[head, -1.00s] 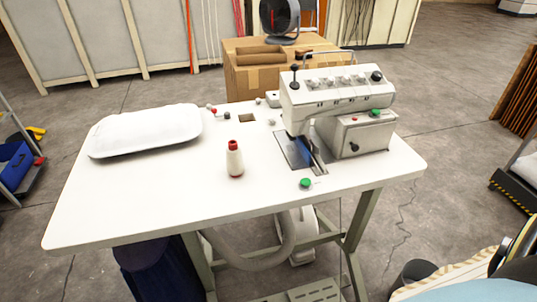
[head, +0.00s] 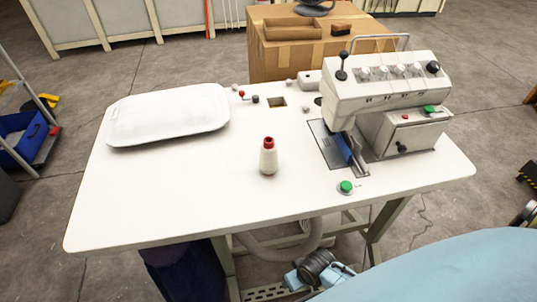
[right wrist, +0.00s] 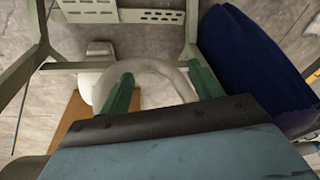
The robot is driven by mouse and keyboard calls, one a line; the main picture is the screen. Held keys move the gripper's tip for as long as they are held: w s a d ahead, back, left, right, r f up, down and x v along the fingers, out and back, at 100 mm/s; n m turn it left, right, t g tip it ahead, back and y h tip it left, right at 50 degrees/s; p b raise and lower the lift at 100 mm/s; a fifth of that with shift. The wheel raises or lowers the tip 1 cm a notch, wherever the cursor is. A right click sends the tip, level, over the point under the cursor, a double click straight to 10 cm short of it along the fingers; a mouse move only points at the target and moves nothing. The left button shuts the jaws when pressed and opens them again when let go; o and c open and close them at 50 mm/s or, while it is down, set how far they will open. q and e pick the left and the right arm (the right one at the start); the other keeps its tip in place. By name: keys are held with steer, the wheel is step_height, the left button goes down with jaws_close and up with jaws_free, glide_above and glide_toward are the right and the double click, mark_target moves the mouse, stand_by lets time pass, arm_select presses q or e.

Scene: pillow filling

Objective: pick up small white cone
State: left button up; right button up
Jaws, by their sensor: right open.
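My left gripper is not in view.
The white table (head: 180,200) holds a white pillow (head: 168,115) at left and a sewing machine (head: 385,95) at right. A green button (head: 345,187) sits near the front edge. A cardboard box (head: 300,50) stands behind. The tabletop around the cone is clear.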

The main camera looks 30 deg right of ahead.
steer(key=w+a+r, duration=0.2)
steer(key=w+r, duration=0.3)
steer(key=r, duration=0.5)
step_height(320, 180, up, 36)
steer(key=m+g+p, duration=0.2)
steer(key=m, duration=1)
glide_above(269, 140)
steer(key=shift+h, duration=0.4)
steer(key=f, duration=0.8)
steer(key=shift+d, duration=0.35)
steer(key=f, duration=0.4)
steer(key=shift+a+f, duration=0.1)
steer(key=shift+a, duration=0.3)
steer(key=shift+f, duration=0.55)
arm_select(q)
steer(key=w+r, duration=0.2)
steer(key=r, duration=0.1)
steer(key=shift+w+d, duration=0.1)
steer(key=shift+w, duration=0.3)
arm_select(e)
jaws_close()
